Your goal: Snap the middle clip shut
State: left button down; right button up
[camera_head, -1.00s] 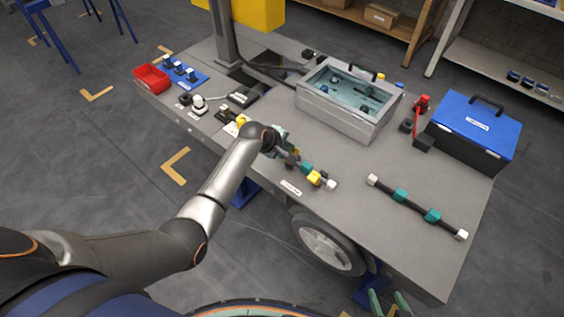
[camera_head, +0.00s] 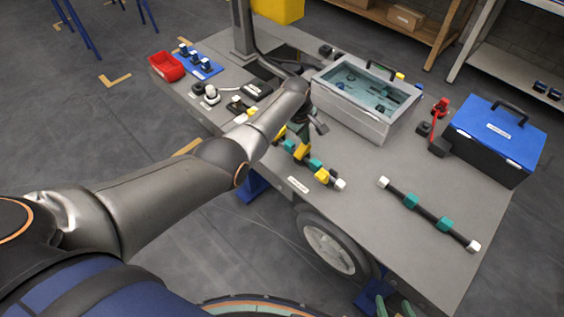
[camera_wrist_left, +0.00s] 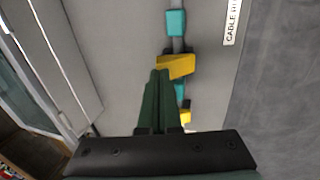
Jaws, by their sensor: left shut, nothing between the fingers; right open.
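A dark strip with teal blocks (camera_head: 316,164) and yellow clips lies along the near edge of the bench. The middle yellow clip (camera_head: 302,152) stands just beyond my left gripper (camera_head: 300,135), whose fingers are partly hidden by my arm. In the left wrist view, the left fingers (camera_wrist_left: 160,74) are shut and empty, with their tips at this clip (camera_wrist_left: 175,66); I cannot tell if they touch. The clip sits slightly tilted across the strip. Another yellow clip (camera_head: 322,176) is near the white end (camera_head: 340,184). My right gripper (camera_head: 394,308) is open at the bottom edge.
A second strip (camera_head: 428,213) with teal blocks lies to the right. A grey open case (camera_head: 350,110) stands behind the first strip, and a blue-lidded toolbox (camera_head: 497,135) at the right. A red bin (camera_head: 166,67) is at the far left. Bare bench lies between the strips.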

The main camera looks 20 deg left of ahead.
pick_arm(q)
jog(key=shift+r, duration=0.1)
jog(key=shift+r+p, duration=0.7)
jog(key=shift+p, duration=0.15)
jog(key=shift+r, duration=0.25)
notch_tip(320, 180, up, 4)
jog(key=p, duration=0.5)
notch_tip(320, 180, up, 9)
send_over(302, 149)
jog(key=s, duration=0.2)
jog(key=shift+s+a+p, duration=0.2)
jog(key=shift+a+p, duration=0.1)
jog(key=shift+a, duration=0.15)
